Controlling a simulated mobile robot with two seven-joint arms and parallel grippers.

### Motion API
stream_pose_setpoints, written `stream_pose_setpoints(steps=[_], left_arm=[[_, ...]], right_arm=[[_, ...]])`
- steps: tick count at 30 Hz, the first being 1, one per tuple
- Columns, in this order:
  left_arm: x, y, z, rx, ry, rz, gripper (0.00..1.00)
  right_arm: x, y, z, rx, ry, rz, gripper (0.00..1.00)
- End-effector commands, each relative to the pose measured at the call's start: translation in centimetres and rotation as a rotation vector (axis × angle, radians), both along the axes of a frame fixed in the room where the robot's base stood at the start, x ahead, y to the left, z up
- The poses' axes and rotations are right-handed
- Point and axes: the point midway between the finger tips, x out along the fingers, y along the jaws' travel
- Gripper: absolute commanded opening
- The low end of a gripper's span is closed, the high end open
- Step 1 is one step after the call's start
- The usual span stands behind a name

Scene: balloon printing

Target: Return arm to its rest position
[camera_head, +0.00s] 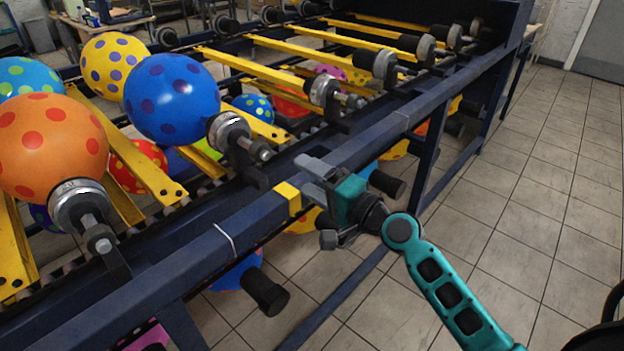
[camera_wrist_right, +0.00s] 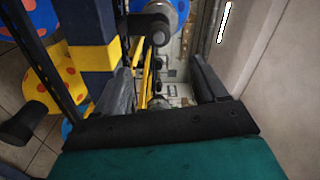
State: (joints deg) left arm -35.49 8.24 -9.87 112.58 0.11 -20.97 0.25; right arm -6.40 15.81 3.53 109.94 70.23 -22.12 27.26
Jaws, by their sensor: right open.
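My right arm comes in from the lower right of the head view, teal with dark joints. Its right gripper (camera_head: 312,180) is over the near dark-blue rail (camera_head: 358,153), close to a yellow band (camera_head: 288,197) on that rail. In the right wrist view the two dark fingers (camera_wrist_right: 168,88) stand wide apart with nothing held between them. The rail (camera_wrist_right: 88,22) and the yellow band (camera_wrist_right: 93,60) show to the left of the fingers. I cannot tell whether the gripper touches the rail. My left gripper is not in view.
A blue dotted balloon (camera_head: 170,98), an orange one (camera_head: 45,148) and a yellow one (camera_head: 113,65) sit on holders along the conveyor. Empty holders (camera_head: 323,90) and yellow slats (camera_head: 290,47) continue rightward. Loose balloons (camera_head: 237,272) lie underneath. Tiled floor (camera_head: 545,190) at right is clear.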

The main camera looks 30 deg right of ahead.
Motion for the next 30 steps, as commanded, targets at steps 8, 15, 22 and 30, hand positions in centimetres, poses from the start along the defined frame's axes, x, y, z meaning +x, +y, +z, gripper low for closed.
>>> stream_pose_setpoints(steps=[8,15,22,30], left_arm=[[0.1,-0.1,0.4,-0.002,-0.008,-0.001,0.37],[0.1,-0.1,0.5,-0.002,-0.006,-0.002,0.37],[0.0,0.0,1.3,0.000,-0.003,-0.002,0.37],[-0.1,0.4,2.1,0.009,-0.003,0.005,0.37]], right_arm=[[0.0,0.0,0.0,0.000,0.000,0.000,0.71],[-0.5,0.3,-1.1,-0.054,0.014,-0.003,0.71],[-5.5,2.5,-9.0,-0.502,0.104,0.016,0.71],[-14.7,5.2,-16.7,-1.140,0.146,0.181,0.71]])
